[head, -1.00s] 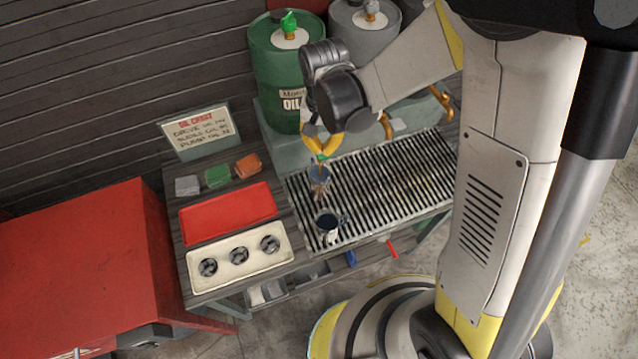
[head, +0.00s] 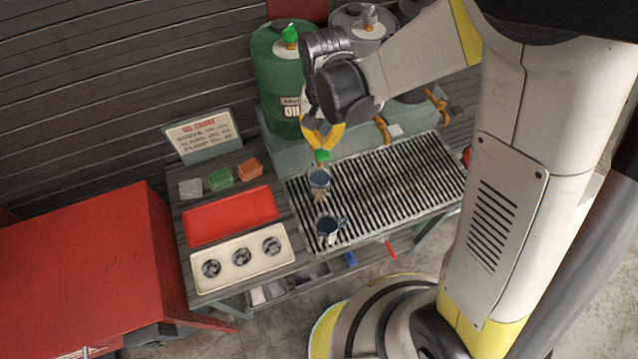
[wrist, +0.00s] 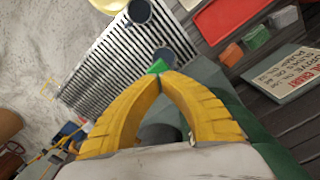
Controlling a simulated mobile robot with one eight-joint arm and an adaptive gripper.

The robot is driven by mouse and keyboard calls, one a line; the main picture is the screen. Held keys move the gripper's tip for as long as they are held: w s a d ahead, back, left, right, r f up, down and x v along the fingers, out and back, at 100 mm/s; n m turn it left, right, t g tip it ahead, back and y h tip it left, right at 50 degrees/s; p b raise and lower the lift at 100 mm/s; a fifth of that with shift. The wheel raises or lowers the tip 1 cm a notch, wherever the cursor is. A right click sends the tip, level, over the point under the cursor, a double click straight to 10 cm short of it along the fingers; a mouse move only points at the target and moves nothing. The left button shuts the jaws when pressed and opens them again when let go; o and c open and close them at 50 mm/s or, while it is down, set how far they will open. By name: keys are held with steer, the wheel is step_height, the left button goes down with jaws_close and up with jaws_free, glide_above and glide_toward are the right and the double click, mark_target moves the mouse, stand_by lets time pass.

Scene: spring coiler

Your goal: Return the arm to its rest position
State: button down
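My gripper (head: 322,149) hangs over the back left of the drain grate, in front of the green oil drum (head: 283,75). In the wrist view its yellow fingertips (wrist: 160,75) meet, with no clear gap and nothing visible between them. A small green part (head: 321,156) lies just past the tips; it also shows in the wrist view (wrist: 157,67). I cannot tell whether the tips touch it. My arm is stretched out from its column over the bench.
One dark-blue cup (head: 319,179) stands below the green part, and a mug (head: 328,229) nearer the front. The grate (head: 400,185) is otherwise clear. Grey drums with orange taps (head: 384,130) stand right. A red tray (head: 230,215) and cream three-hole tray (head: 238,265) lie left.

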step_height(320, 180, up, 2)
steer(key=shift+r+p, duration=0.15)
steer(key=shift+p, duration=0.25)
steer(key=shift+s+d+f+b, duration=0.15)
steer(key=shift+d+b, duration=0.3)
steer(key=shift+b, duration=0.6)
steer(key=s+d+f+n+t+b, duration=0.1)
steer(key=s+d+b, duration=0.4)
steer(key=b, duration=0.5)
steer(key=s+d+f+n+t+b, duration=0.1)
steer(key=s+d+f+t+b, duration=0.3)
steer(key=b, duration=0.6)
steer(key=s+d+t, duration=0.1)
steer(key=d+t, duration=0.1)
steer(key=d, duration=0.1)
steer(key=shift+s+d+f+n, duration=0.25)
steer(key=shift+d+f+n, duration=0.05)
steer(key=shift+n, duration=0.1)
